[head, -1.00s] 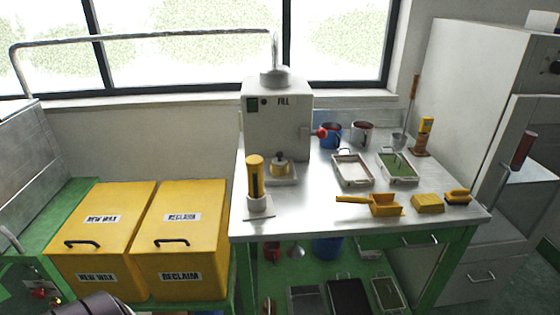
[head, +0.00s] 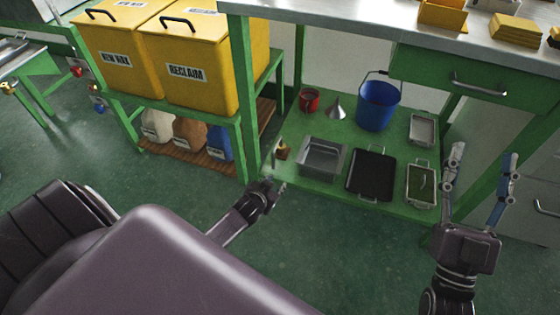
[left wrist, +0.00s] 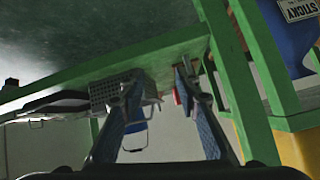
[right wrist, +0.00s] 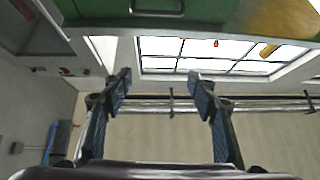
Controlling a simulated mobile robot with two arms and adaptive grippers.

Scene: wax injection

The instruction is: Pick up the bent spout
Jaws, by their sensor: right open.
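I cannot clearly make out a bent spout. A small brown and metal piece (head: 281,151) stands at the left end of the green lower shelf; I cannot tell whether it is the spout. My left gripper (head: 276,184) is just in front of that shelf end, below this piece in the head view. In the left wrist view its fingers (left wrist: 157,85) are apart with nothing visible gripped, and the shelf edge lies beyond them. My right gripper (head: 482,158) is open and empty, pointing up beside the shelf's right end; its fingers (right wrist: 158,82) also show in the right wrist view.
The shelf (head: 340,135) holds a grey bin (head: 322,157), a black tray (head: 371,175), a green-filled tray (head: 421,184), a blue bucket (head: 378,105), a funnel (head: 336,108) and a red can (head: 309,100). Green table legs (head: 243,95) flank the shelf. The front floor is open.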

